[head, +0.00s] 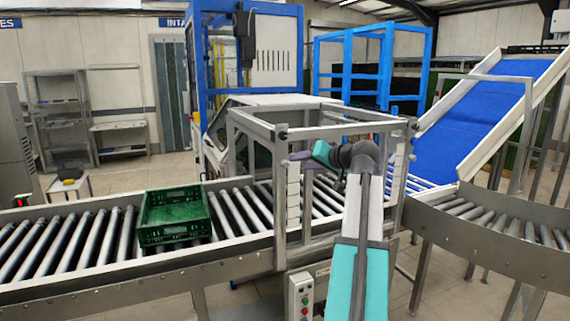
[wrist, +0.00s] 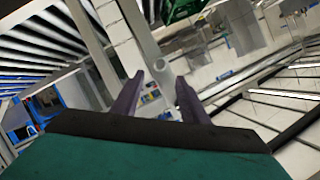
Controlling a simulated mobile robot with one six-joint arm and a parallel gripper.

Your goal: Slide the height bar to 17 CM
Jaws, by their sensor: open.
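A grey metal frame (head: 345,127) stands over the roller conveyor. Its near left post carries a white strip with marks (head: 293,195), too small to read here. A dark knob (head: 281,135) sits at the top of that post. My gripper (head: 297,156) is beside this post, below the top rail, its fingers pointing left. In the wrist view my gripper (wrist: 158,92) is open, its two dark purple fingers apart with nothing clearly between them. A grey bar with a round end (wrist: 161,65) shows just beyond the fingertips. I cannot tell the height bar's setting.
A green crate (head: 174,234) sits on the rollers left of the frame. A control box with buttons (head: 300,293) is below the frame. A curved roller conveyor (head: 500,222) and a blue inclined belt (head: 480,115) stand at the right. Frame posts stand close around my arm.

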